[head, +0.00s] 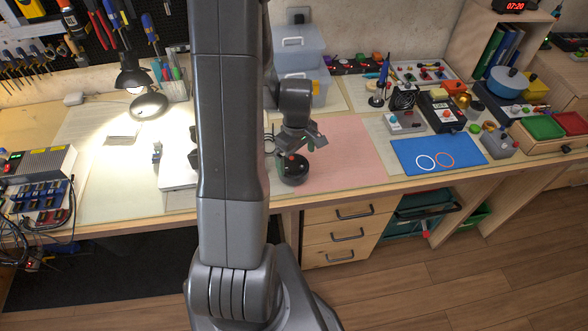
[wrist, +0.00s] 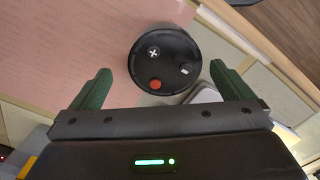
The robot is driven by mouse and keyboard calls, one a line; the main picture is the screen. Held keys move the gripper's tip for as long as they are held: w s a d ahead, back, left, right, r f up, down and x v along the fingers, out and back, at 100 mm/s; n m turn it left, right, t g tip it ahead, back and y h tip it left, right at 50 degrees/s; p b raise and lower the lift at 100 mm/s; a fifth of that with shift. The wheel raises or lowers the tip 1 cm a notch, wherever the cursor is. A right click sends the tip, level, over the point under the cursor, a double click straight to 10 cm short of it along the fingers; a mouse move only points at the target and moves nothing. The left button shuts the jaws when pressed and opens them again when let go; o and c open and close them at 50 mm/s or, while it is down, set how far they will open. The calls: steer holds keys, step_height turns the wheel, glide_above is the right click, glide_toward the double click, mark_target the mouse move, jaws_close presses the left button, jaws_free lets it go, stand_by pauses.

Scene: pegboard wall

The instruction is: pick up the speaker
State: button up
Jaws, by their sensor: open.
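In the wrist view the two green fingers of my gripper (wrist: 162,85) are spread wide, one on each side of the speaker's near part. I see no contact between the fingers and the speaker. My arm hides part of the bench to the left.
The pink mat (head: 345,155) is clear to the right of the speaker. A blue mat (head: 440,160) with two rings lies farther right. A grey box (head: 404,122) and a black device (head: 441,112) stand behind it. A lit lamp (head: 133,80) stands at the left.

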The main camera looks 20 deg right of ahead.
mark_target(294, 165)
steer(key=shift+a+f+p, duration=0.2)
steer(key=shift+f, duration=1.15)
steer(key=shift+a+f+p, duration=0.15)
steer(key=shift+f+p, duration=0.05)
steer(key=shift+f, duration=1.15)
steer(key=c, duration=1.1)
steer(key=shift+w+r, duration=0.1)
